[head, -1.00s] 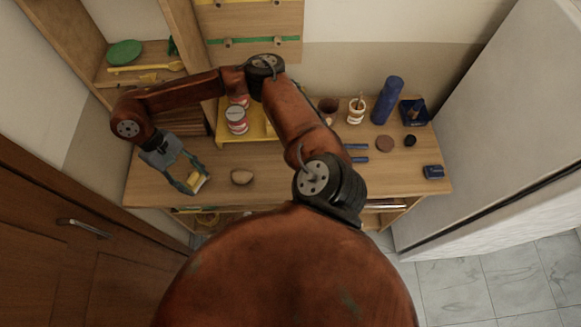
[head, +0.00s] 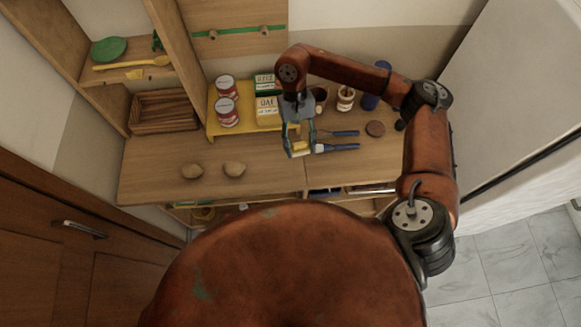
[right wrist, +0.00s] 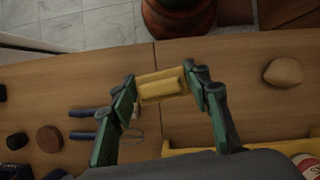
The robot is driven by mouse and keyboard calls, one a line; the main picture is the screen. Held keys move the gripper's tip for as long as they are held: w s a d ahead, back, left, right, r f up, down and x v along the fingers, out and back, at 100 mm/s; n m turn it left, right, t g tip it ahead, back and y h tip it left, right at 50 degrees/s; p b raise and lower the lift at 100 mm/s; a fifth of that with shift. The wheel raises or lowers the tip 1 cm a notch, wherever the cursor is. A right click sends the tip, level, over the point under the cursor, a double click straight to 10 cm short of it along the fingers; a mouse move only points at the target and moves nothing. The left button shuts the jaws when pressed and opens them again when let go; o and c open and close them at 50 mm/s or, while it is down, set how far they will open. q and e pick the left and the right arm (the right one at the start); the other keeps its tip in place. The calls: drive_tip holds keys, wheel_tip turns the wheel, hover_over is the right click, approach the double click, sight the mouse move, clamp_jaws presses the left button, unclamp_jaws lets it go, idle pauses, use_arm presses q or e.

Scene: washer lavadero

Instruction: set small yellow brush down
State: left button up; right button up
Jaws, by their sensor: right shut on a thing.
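The small yellow brush (head: 299,148) is held between the fingertips of my right gripper (head: 298,143), over the middle of the wooden counter (head: 260,183). In the right wrist view the brush (right wrist: 162,86) lies crosswise between the two green and grey fingers (right wrist: 160,88), which are shut on it. It is close to the counter top; I cannot tell whether it touches it. My left gripper is in neither view.
Blue-handled tools (head: 338,147) lie just right of the brush. A yellow shelf (head: 213,125) with cans and boxes stands behind. The counter's front middle is clear.

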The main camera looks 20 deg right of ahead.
drive_tip(key=s+a+r+m+t+y+p, duration=0.25)
drive_tip(key=s+a+m+t+p, duration=0.6)
drive_tip(key=m, duration=1.55)
drive_tip(key=shift+g+y, duration=0.25)
drive_tip(key=shift+g, duration=0.3)
drive_tip(key=w+f+b, duration=0.6)
drive_tip(key=b, duration=0.1)
drive_tip(key=w+f+b, duration=0.3)
drive_tip(key=b, duration=0.1)
drive_tip(key=shift+w+d+f, duration=0.2)
drive_tip(key=shift+w+d, duration=0.05)
drive_tip(key=shift+w, duration=0.05)
drive_tip(key=shift+w+d+f, duration=0.1)
drive_tip(key=shift+w+f, duration=0.2)
drive_tip(key=shift+f, duration=0.1)
drive_tip(key=f, duration=0.3)
drive_tip(key=shift+w+f, duration=0.2)
drive_tip(key=shift+f, duration=0.05)
drive_tip(key=shift+f, duration=0.1)
